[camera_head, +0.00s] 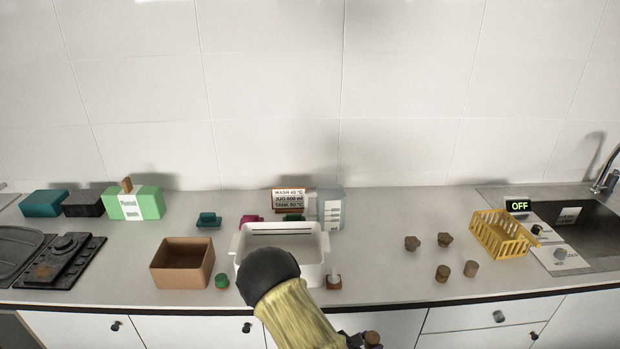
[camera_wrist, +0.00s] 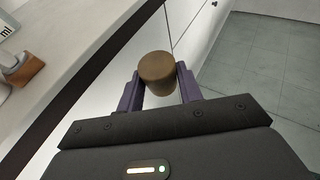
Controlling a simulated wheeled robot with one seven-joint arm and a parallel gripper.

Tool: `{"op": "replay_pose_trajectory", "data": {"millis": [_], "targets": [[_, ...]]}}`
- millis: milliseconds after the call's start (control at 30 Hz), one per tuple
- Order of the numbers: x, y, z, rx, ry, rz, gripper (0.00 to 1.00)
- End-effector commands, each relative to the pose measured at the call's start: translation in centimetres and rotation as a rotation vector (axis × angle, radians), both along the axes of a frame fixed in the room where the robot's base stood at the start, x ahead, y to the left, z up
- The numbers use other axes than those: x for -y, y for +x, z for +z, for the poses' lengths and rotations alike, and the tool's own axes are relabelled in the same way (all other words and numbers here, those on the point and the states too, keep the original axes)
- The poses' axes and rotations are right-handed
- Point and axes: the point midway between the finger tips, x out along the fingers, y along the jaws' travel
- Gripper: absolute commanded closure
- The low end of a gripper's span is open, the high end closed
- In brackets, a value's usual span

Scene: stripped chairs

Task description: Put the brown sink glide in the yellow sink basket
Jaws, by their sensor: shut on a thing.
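My gripper (camera_wrist: 158,85) is shut on a brown cylindrical glide (camera_wrist: 157,65), held between its purple fingers in the wrist view. In the head view the held glide (camera_head: 372,338) shows small at the bottom edge, in front of the counter and below its top; much of my gripper there is hidden by my arm. The yellow basket (camera_head: 503,234) stands on the right of the counter beside the sink, well to the right of my gripper. Several more brown glides stand on the counter left of the basket, including one in front (camera_head: 471,268) and one behind (camera_head: 412,243).
A white tub (camera_head: 240,258) stands mid-counter behind my arm. A brown box (camera_head: 181,264) stands to its left, and a small brown-based item (camera_head: 333,282) to its right. Drawers (camera_head: 495,317) lie below the counter's front edge. A tap (camera_head: 605,181) rises at far right.

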Motion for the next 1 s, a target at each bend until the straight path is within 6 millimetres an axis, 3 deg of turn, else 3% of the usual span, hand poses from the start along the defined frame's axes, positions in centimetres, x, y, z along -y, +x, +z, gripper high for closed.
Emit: {"op": "replay_pose_trajectory", "data": {"millis": [367,733,1000], "targets": [[0.6,0.1,0.2,0.000,-0.014,0.027,0.86],[0.7,0.2,0.2,-0.001,-0.022,0.333,0.86],[0.2,0.0,0.1,0.000,0.002,0.396,0.86]]}}
